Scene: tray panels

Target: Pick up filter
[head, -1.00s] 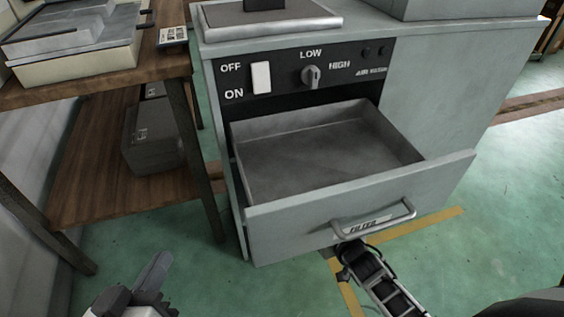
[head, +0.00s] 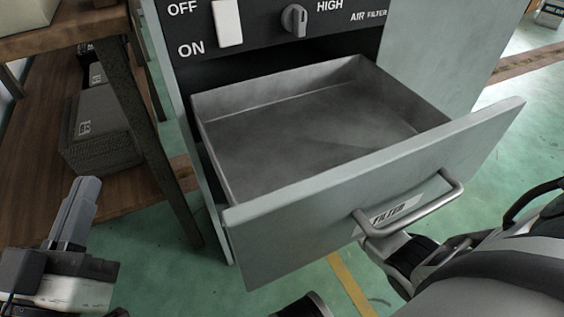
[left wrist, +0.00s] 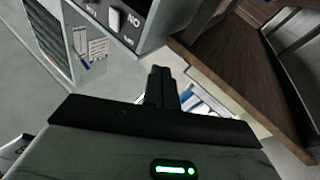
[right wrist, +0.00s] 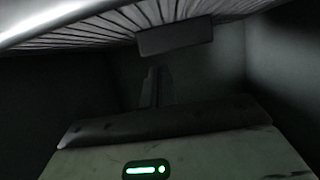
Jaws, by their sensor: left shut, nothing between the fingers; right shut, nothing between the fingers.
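The open grey drawer (head: 300,130), with a "FILTER" label (head: 396,210) and metal handle (head: 415,214) on its front, looks empty. In the right wrist view a pale pleated surface (right wrist: 115,30), perhaps the filter, spans the top with a grey block (right wrist: 175,37) below it. My right gripper (right wrist: 155,75) is shut and empty in a dark space beneath it. In the head view my right arm passes below the handle; its fingers are hidden. My left gripper (head: 85,185) is shut and empty, left of the drawer; it also shows in the left wrist view (left wrist: 160,72).
The grey cabinet (head: 430,50) carries a white switch (head: 227,22) and a knob (head: 294,19). A wooden shelf unit (head: 130,185) with a dark box (head: 97,130) stands at left, close to my left gripper. Green floor shows between shelf and drawer.

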